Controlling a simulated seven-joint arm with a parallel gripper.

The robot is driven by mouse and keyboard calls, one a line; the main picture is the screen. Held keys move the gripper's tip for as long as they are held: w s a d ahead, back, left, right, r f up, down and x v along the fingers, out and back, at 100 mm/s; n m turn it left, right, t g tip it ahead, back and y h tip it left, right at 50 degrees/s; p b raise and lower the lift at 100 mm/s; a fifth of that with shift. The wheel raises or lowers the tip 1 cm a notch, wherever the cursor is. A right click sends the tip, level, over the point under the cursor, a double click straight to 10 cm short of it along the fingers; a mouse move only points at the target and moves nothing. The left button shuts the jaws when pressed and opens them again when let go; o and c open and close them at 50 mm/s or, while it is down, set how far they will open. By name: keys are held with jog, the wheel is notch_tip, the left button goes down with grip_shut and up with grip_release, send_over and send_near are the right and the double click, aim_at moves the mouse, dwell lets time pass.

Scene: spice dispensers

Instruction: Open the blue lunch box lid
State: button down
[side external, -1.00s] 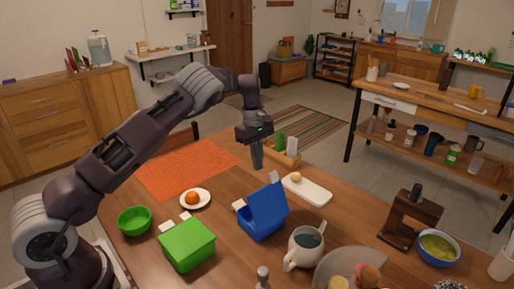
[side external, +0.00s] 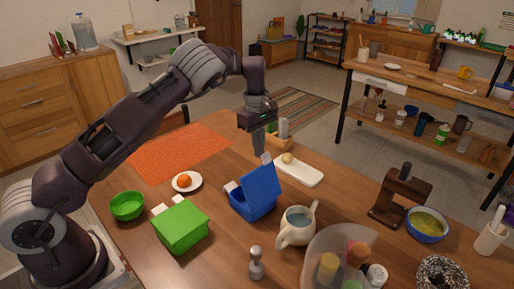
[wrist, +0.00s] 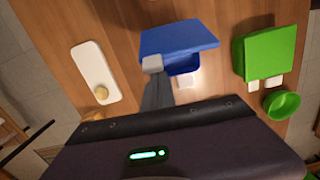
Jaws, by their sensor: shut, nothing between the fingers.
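The blue lunch box (side external: 253,205) stands on the wooden table. Its blue lid (side external: 262,182) is raised and tilted back, and part of the interior shows in the wrist view, where the lid (wrist: 180,38) is a broad panel above the box opening (wrist: 184,66). Light grey tabs show beside it, one at the lid's left corner (wrist: 152,63). My gripper (side external: 258,150) is above and just behind the lid in the side view. Its fingers (wrist: 157,88) are together and empty near the grey tab; I cannot tell whether they touch it.
A green lunch box (side external: 180,226), a green bowl (side external: 127,206) and a plate with an orange fruit (side external: 184,181) are to the left. A white board (side external: 300,172) lies behind right. A mug (side external: 296,228) and a clear bowl of jars (side external: 330,240) stand in front right.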

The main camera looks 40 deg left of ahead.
jog(key=d+r+y, duration=0.1)
jog(key=d+y, duration=0.3)
jog(key=d, duration=0.4)
jog(key=shift+s+d+r+y, duration=0.3)
jog(key=shift+y, duration=0.1)
jog(key=shift+a, duration=0.1)
